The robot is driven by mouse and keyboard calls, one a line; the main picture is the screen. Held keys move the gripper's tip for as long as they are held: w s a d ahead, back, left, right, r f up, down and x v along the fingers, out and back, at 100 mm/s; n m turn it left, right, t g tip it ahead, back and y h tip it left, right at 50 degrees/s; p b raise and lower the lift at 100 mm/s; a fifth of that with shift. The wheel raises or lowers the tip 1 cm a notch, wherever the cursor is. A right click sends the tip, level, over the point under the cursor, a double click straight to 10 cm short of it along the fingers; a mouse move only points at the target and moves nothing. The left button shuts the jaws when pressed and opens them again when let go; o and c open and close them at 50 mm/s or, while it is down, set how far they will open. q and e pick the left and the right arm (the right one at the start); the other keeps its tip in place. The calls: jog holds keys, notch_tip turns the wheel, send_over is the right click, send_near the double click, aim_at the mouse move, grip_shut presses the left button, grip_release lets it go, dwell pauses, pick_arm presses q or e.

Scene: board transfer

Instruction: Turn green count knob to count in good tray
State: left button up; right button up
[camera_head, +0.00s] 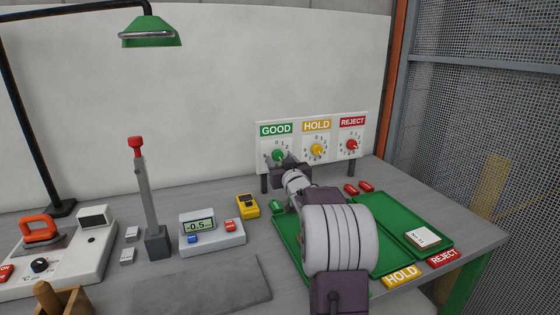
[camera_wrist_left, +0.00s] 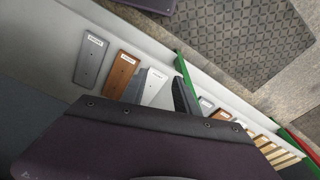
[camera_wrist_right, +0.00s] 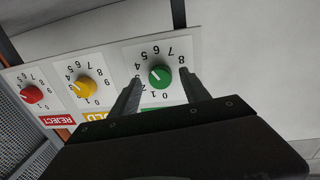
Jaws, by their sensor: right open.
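The green count knob (camera_head: 279,156) sits on its numbered dial under the GOOD sign (camera_head: 276,129). It also shows in the right wrist view (camera_wrist_right: 160,76), where its white mark is visible but the exact number is unclear. My right gripper (camera_wrist_right: 160,84) is open, with one finger on each side of the green knob; contact cannot be told. In the head view my right arm hides much of the green good tray (camera_head: 287,238), so its contents are not clear. My left gripper (camera_wrist_left: 158,84) looks open and empty above a surface with labelled blocks; the head view does not show it.
A yellow knob (camera_head: 317,150) and a red knob (camera_head: 352,145) stand right of the green one. The reject tray (camera_head: 410,207) holds a white labelled board (camera_head: 423,237).

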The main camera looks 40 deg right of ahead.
jog(key=shift+w+d, duration=0.15)
jog(key=shift+w, duration=0.2)
jog(key=shift+c, duration=0.2)
grip_shut()
